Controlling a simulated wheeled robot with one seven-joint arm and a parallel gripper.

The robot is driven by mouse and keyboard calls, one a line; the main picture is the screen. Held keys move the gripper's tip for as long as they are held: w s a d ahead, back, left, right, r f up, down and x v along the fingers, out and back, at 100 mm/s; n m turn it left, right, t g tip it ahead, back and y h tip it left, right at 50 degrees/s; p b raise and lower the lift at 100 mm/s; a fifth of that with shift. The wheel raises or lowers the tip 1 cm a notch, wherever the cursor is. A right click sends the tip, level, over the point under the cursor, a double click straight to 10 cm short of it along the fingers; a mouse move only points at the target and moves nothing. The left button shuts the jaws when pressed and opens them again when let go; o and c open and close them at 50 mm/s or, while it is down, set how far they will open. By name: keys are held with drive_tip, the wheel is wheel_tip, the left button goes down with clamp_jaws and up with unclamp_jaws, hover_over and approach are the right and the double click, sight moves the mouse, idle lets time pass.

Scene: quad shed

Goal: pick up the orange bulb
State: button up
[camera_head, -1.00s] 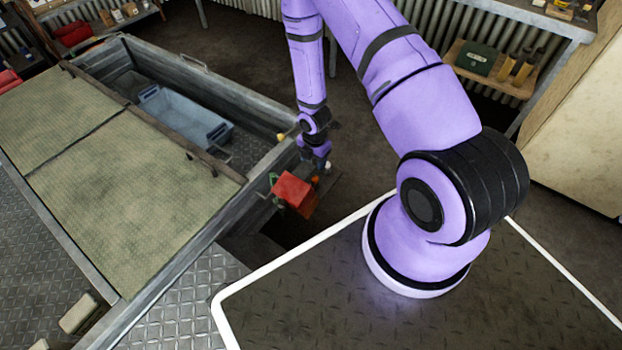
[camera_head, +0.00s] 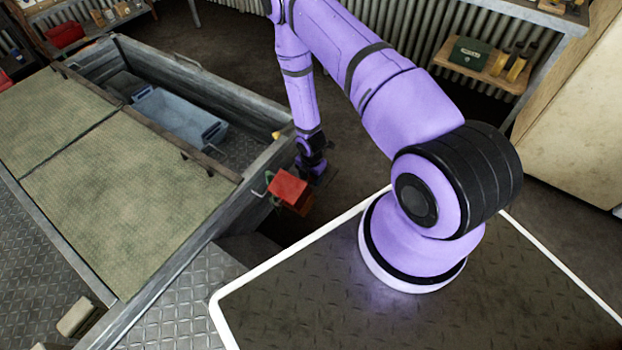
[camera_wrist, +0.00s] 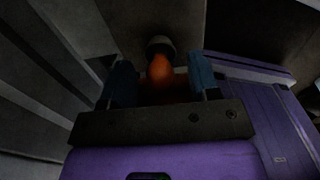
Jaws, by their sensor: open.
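In the head view my gripper (camera_head: 314,168) is low beside the metal trailer's side wall. The bulb is not discernible there; a red box and my arm are in front of that spot.
The red box (camera_head: 289,189) is close to my gripper. The metal trailer (camera_head: 252,186) holds a blue-grey crate (camera_head: 180,117). A shelf (camera_head: 486,73) with a green box (camera_head: 470,51) stands at the back right. Dark floor behind my arm is clear.

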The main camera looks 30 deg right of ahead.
drive_tip(key=shift+f, duration=0.45)
drive_tip(key=c, duration=0.8)
drive_tip(key=shift+r, duration=0.1)
drive_tip(key=shift+c, duration=0.2)
